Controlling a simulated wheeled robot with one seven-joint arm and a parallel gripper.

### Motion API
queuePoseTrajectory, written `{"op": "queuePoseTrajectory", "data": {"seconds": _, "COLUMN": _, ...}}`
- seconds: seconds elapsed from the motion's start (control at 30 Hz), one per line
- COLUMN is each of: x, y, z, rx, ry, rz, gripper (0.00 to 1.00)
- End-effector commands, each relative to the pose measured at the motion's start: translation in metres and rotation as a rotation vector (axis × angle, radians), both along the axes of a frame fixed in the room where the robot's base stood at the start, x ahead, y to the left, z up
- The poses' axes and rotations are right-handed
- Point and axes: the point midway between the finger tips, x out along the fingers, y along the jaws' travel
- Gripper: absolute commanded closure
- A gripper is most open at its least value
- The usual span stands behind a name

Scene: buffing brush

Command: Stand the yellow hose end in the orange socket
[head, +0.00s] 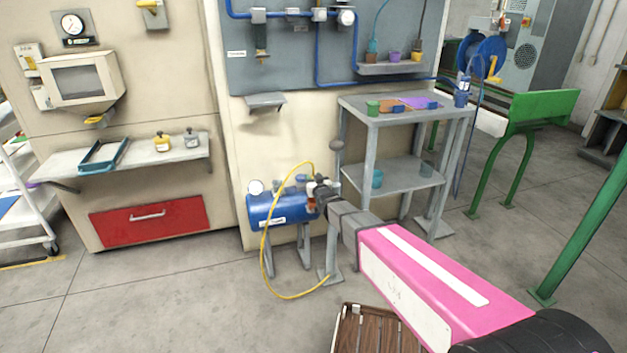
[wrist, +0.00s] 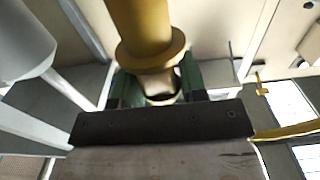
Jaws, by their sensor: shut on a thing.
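The yellow hose end (wrist: 140,25) is a thick tube with a round flange, between the green fingers of my gripper (wrist: 158,88) in the wrist view. My gripper (head: 320,190) is shut on it. In the head view it is small and partly hidden in front of the blue tank. The yellow hose (head: 264,250) arches from there and loops down to the floor. An orange socket (head: 416,57) sits at the right end of a small wall shelf, well above and right of my gripper. A dark line comes down to it; I cannot tell whether it stands inside.
A purple socket (head: 395,57) and a teal one (head: 373,46) with a blue hose share the wall shelf (head: 385,69). Below stands a grey table (head: 355,105) with small coloured things. The blue tank (head: 270,209) is behind my gripper. A wooden crate (head: 362,330) is on the floor.

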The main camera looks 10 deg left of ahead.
Motion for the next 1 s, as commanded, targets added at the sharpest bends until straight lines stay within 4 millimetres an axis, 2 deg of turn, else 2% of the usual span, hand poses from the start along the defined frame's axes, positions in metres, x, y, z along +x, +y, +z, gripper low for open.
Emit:
{"op": "queuePoseTrajectory", "data": {"seconds": 0.47, "x": 0.0, "y": 0.0, "z": 0.0, "rx": 0.0, "ry": 0.0, "rz": 0.0, "gripper": 0.9}}
{"op": "queuePoseTrajectory", "data": {"seconds": 1.0, "x": 0.0, "y": 0.0, "z": -0.013, "rx": 0.0, "ry": 0.0, "rz": 0.0, "gripper": 0.9}}
